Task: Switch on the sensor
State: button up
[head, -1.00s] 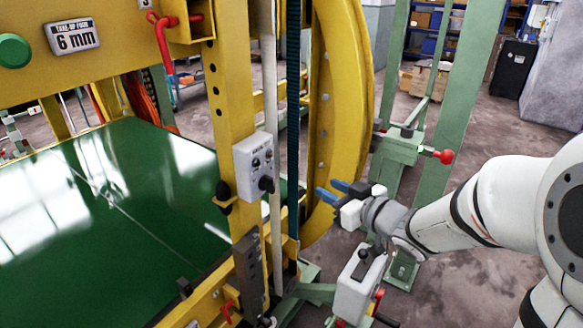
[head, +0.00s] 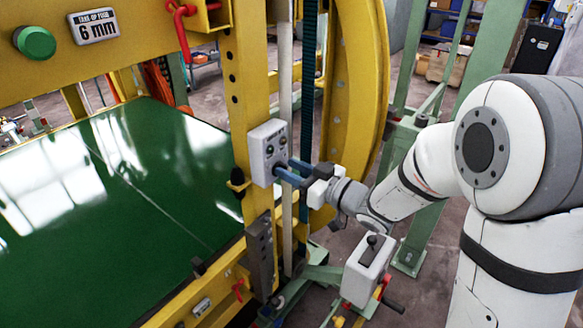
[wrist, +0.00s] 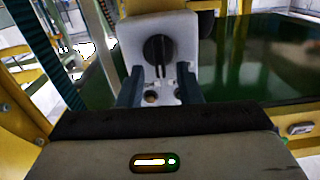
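A light grey control box (head: 264,140) is fixed to the yellow upright post, with small round controls on its upper face. Its large black rotary knob (wrist: 158,50) shows in the wrist view and is mostly hidden behind my fingers in the head view. My gripper (head: 284,168) reaches the lower part of the box from the right. In the wrist view its two blue fingers stand apart, one on each side of the knob's line. The knob lies between or just beyond the fingertips; I cannot tell whether they touch it. Nothing is held.
A second grey box with a black lever (head: 372,240) sits below my wrist. A pale vertical pole (head: 285,70) and the yellow wheel rim (head: 355,90) are close to my gripper. A green panel (head: 120,220) lies left of the post. A green button (head: 35,42) is at upper left.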

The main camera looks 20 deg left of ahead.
jog(key=shift+c, duration=0.4)
grip_shut()
jog(key=shift+r+m, duration=0.1)
jog(key=shift+m, duration=0.3)
jog(key=m+p, duration=0.1)
jog(key=m, duration=0.2)
jog(key=shift+w+d+p, duration=0.1)
jog(key=shift+w+p, duration=0.2)
jog(key=shift+p, duration=0.05)
jog(key=shift+w+d+f+m+p, duration=0.1)
jog(key=shift+m+p, duration=0.25)
jog(key=shift+m, duration=0.6)
jog(key=shift+w+f+m+p, duration=0.1)
jog(key=shift+m+p, duration=0.2)
jog(key=shift+m, duration=0.65)
